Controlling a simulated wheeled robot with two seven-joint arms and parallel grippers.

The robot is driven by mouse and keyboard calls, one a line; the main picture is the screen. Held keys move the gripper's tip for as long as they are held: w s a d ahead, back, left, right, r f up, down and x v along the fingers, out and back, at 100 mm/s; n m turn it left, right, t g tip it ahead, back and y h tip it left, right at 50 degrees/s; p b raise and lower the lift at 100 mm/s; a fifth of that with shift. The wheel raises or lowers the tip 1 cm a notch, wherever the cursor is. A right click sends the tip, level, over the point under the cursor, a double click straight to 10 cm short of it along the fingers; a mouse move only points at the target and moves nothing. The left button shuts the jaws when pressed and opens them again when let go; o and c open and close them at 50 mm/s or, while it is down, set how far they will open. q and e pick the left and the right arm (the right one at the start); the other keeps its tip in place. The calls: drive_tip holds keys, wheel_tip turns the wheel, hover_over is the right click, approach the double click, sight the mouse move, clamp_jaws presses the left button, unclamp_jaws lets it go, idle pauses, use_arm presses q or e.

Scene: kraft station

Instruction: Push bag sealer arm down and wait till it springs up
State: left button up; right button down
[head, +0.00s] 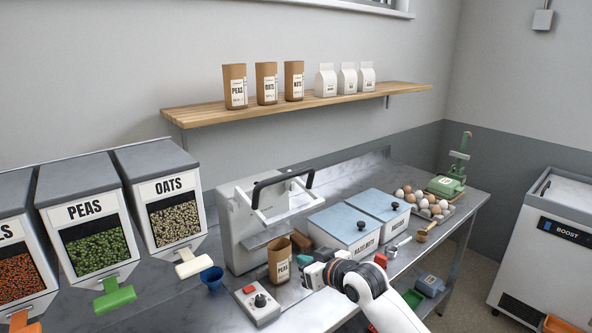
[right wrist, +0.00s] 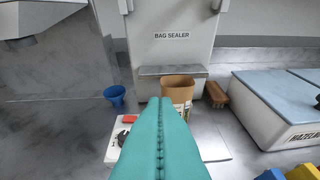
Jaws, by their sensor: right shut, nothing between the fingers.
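The bag sealer (head: 245,230) is a white machine on the steel counter, with a black bar handle on its arm (head: 283,185). The arm is raised. Its labelled front (right wrist: 172,50) fills the upper middle of the right wrist view. An open brown paper bag labelled PEAS (head: 281,262) stands upright at its front; it also shows in the right wrist view (right wrist: 178,88), partly hidden by my fingers. My right gripper (head: 306,276) is shut and empty, just right of the bag in the head view. I cannot tell whether it touches the bag. My left gripper is not in view.
A control box with a red button and black knob (head: 250,306) sits in front of the sealer. A blue funnel cup (head: 211,278) and the OATS dispenser (head: 165,200) stand left. Hazelnut bins (head: 345,232) stand right, and a brush (right wrist: 216,94) lies beside the bag.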

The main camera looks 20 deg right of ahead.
drive_tip(key=w+d+r+t+y, duration=0.1)
drive_tip(key=r+t, duration=0.1)
drive_tip(key=r, duration=0.9)
drive_tip(key=w+d+r+t, duration=0.1)
drive_tip(key=w+d+r, duration=0.1)
drive_tip(key=r, duration=0.9)
drive_tip(key=shift+r+n+t+y, duration=0.3)
drive_tip(key=shift+t+y, duration=0.1)
drive_tip(key=shift+w, duration=0.1)
drive_tip(key=p, duration=0.5)
hover_over(288, 176)
drive_tip(key=shift+r, duration=0.2)
drive_tip(key=f+p, duration=0.1)
drive_tip(key=f, duration=0.1)
drive_tip(key=s+f+p, duration=0.1)
drive_tip(key=f, duration=0.1)
drive_tip(key=shift+d+f, duration=0.1)
drive_tip(key=shift+d, duration=0.1)
drive_tip(key=shift+a, duration=0.1)
drive_tip(key=shift+f, duration=0.1)
